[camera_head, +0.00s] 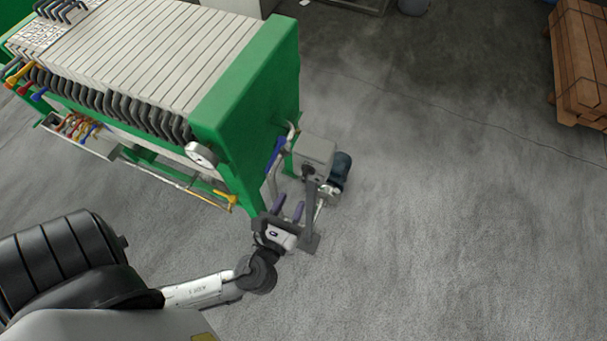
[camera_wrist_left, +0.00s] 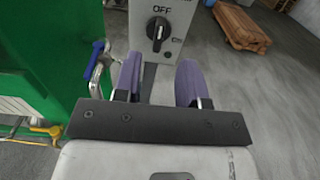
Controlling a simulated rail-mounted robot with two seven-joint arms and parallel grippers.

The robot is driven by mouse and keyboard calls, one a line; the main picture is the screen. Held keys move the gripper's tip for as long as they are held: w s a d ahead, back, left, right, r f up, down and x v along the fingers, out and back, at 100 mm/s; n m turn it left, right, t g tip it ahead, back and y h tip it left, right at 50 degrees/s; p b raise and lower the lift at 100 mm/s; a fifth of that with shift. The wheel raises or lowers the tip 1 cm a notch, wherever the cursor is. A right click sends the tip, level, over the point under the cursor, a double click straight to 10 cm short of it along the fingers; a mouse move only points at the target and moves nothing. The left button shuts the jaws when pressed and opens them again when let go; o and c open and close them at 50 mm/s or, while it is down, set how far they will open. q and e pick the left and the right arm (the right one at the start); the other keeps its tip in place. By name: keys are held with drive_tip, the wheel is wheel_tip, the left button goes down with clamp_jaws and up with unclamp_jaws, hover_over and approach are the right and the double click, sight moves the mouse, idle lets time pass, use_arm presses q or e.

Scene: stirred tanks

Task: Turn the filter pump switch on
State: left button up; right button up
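The filter pump switch is a black rotary knob (camera_wrist_left: 158,29) on a light grey control box (camera_wrist_left: 181,15), seen in the left wrist view. The label OFF is printed above the knob, and a smaller label at its lower right is too blurred to read. In the head view the grey box (camera_head: 314,153) stands beside the green filter press end. My left gripper (camera_head: 288,211) is open and empty in front of the box. Its purple fingers (camera_wrist_left: 159,82) are spread apart below the knob in the wrist view, not touching it. My right gripper is not in view.
A dark blue motor (camera_head: 341,166) sits right of the box. The green filter press (camera_head: 245,100) stands to the left, with a blue-handled valve (camera_head: 276,152) near the box. The grey floor (camera_head: 450,200) right of the pump is clear.

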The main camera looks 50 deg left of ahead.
sight(304, 178)
use_arm(q)
drive_tip(key=x, duration=0.7)
drive_tip(key=shift+w+a, duration=0.15)
drive_tip(key=shift+w, duration=0.25)
drive_tip(key=shift+c, duration=0.3)
clamp_jaws()
